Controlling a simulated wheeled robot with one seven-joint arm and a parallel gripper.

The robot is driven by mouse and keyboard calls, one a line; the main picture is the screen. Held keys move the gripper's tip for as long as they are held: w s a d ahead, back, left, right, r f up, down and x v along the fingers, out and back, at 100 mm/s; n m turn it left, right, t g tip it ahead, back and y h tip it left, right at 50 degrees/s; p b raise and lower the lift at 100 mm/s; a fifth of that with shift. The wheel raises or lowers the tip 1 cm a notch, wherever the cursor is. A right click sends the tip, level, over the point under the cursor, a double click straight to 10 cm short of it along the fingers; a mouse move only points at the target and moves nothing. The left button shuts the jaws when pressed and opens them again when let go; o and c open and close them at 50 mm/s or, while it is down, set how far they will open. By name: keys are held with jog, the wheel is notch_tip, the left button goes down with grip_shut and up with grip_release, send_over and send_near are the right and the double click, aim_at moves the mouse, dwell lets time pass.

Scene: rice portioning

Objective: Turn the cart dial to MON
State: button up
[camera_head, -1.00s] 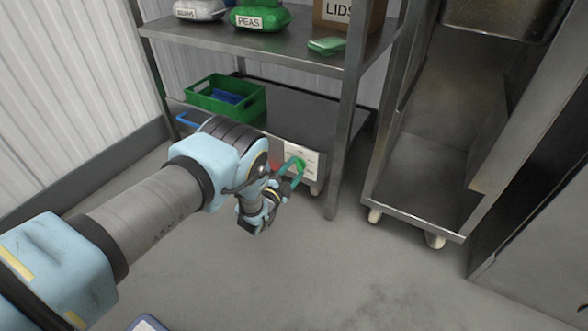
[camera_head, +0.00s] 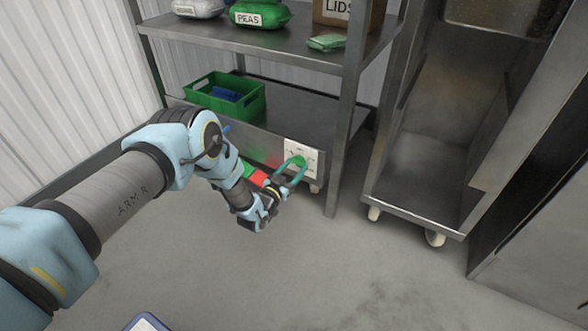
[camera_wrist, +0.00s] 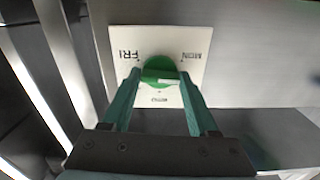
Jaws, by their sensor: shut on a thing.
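The green dial (camera_head: 298,160) sits on a white plate (camera_head: 308,150) on the front of the low metal cart (camera_head: 290,118). In the wrist view the dial (camera_wrist: 158,68) lies between the two teal fingers of my gripper (camera_wrist: 161,74), which is shut on it. The plate (camera_wrist: 202,42) reads FRI on the left and MON on the right, with another small label below. A pale mark shows on the dial, but I cannot tell which label it points to. In the head view my gripper (camera_head: 295,165) reaches the dial from the front.
A green crate (camera_head: 245,108) with blue contents stands on the cart, under a metal shelf (camera_head: 290,45) holding bags and a LIDS box (camera_head: 335,12). A shelf post (camera_head: 343,150) stands close to the right of the dial. The floor in front is clear.

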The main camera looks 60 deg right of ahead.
jog(key=shift+n+b, duration=0.9)
jog(key=shift+n, duration=2.5)
jog(key=shift+s, duration=0.1)
jog(key=o, duration=1.4)
jog(key=a+p, duration=0.3)
jog(key=a, duration=0.8)
